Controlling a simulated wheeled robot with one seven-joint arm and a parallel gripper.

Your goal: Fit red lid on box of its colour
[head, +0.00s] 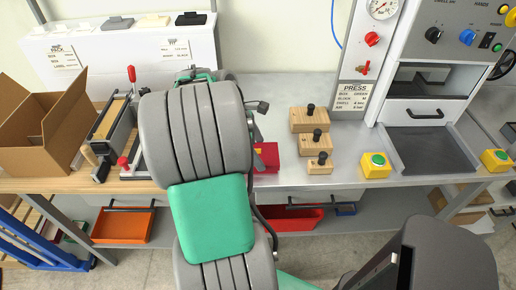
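A red object (267,157) lies on the bench just right of my arm. My arm covers part of it, and I cannot tell whether it is the red lid or the red box. No other red lid or box shows clearly on the bench. My arm reaches over the bench and hides the middle of it. The end of my arm is mostly behind its own links, with small grey parts (260,108) showing at its right side. Whether the fingers are open or shut, or hold anything, is hidden.
An open cardboard box (35,150) and a clamp fixture (110,130) stand on the left. Wooden knobbed blocks (310,121), yellow green-button boxes (376,167) and a press (425,110) are on the right. A red bin (290,220) and an orange bin (122,226) sit below.

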